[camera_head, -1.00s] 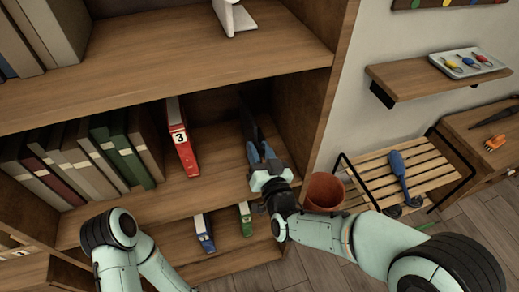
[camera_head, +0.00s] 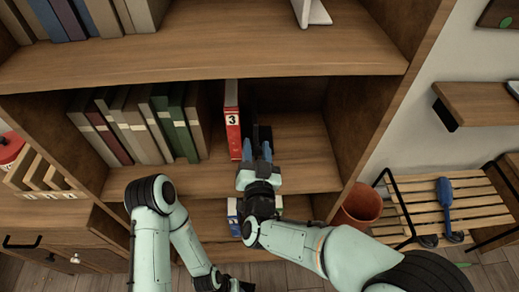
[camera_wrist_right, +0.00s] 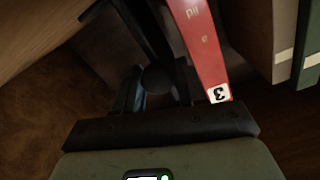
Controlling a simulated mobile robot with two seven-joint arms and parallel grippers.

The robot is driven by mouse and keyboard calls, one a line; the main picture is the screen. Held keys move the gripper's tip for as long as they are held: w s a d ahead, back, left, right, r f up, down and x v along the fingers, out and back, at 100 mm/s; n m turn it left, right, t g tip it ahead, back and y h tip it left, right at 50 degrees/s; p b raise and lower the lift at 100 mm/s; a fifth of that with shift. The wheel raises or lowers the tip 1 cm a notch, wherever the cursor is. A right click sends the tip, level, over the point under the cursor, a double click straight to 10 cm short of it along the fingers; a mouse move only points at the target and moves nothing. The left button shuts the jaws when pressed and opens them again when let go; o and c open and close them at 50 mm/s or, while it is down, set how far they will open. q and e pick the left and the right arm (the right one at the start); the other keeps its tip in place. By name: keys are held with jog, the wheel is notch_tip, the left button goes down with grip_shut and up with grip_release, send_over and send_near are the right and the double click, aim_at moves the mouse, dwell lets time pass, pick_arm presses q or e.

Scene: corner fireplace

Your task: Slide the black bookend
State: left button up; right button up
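The black bookend (camera_head: 264,133) stands upright on the middle shelf (camera_head: 305,160), just right of a red binder (camera_head: 232,120) marked 3. My right gripper (camera_head: 257,153) reaches in from the front, with its fingers on either side of the bookend's near part. In the right wrist view the fingers (camera_wrist_right: 157,88) close around a dark rounded part of the bookend, and the red binder (camera_wrist_right: 201,45) stands close beside it. The bookend's dark colour blends with the shadowed shelf, so its far part is hard to see.
A row of books (camera_head: 135,125) leans left of the red binder. The shelf is clear to the right, up to the side panel (camera_head: 365,120). Small binders (camera_head: 233,212) stand on the lower shelf. A terracotta pot (camera_head: 359,206) and slatted bench (camera_head: 445,205) are at right.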

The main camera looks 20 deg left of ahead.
jog(key=shift+o, duration=0.9)
jog(key=shift+r, duration=0.15)
jog(key=shift+d, duration=0.1)
jog(key=shift+s, duration=0.2)
jog(key=v, duration=1.3)
pick_arm(q)
jog(key=w+a+f+t+y+b, duration=0.1)
jog(key=w+a+f+t+b, duration=0.25)
jog(key=w+f+b, duration=0.35)
jog(key=s+d+r+g+p, duration=0.2)
jog(key=s+r+p, duration=0.3)
jog(key=shift+d+g+h, duration=0.35)
jog(key=shift+h, duration=0.05)
pick_arm(e)
jog(key=x, duration=1.1)
jog(key=shift+f, duration=0.3)
